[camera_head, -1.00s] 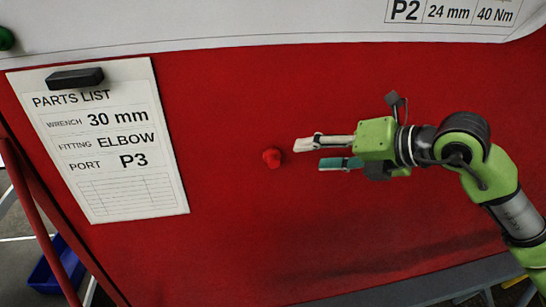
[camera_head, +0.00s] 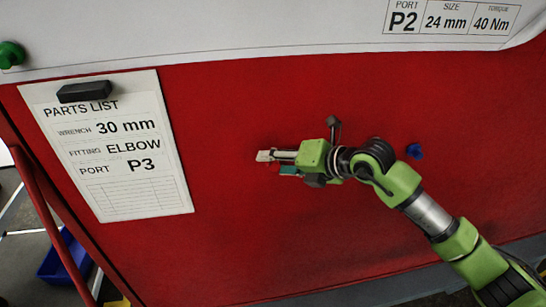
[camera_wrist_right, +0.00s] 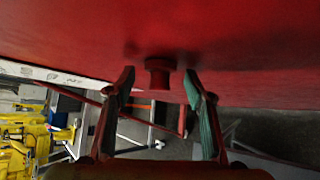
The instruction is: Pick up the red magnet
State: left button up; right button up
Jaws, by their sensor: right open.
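The red magnet (camera_wrist_right: 159,72) is a small knob on the red panel. In the right wrist view it sits between the two fingertips of my right gripper, with a gap on each side. My right gripper (camera_head: 272,163) is open, its fingers around the magnet and not closed on it. In the head view the fingers mostly hide the magnet. My left gripper is not in view.
A white parts list (camera_head: 112,160) hangs on the panel at the left under a black magnet (camera_head: 86,91). A blue magnet (camera_head: 415,151) is right of my right gripper. A green knob (camera_head: 11,54) is at the upper left. The panel between list and gripper is clear.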

jog(key=shift+d, duration=0.1)
jog(key=c, duration=1.2)
jog(key=shift+o, duration=0.2)
jog(key=shift+s+r+b, duration=0.15)
jog(key=shift+r+b, duration=0.15)
jog(key=shift+b, duration=0.45)
notch_tip(320, 180, up, 6)
jog(key=b, duration=0.2)
jog(key=shift+r+b, duration=0.1)
jog(key=shift+b, duration=0.2)
jog(key=s+d+b, duration=0.2)
jog(key=s+b, duration=0.1)
jog(key=s, duration=0.6)
jog(key=s+d+b, duration=0.1)
jog(key=s+b, duration=0.2)
jog(key=s, duration=0.7)
jog(key=shift+s+d+r, duration=0.15)
jog(key=shift+s+d, duration=0.05)
jog(key=shift+d, duration=0.2)
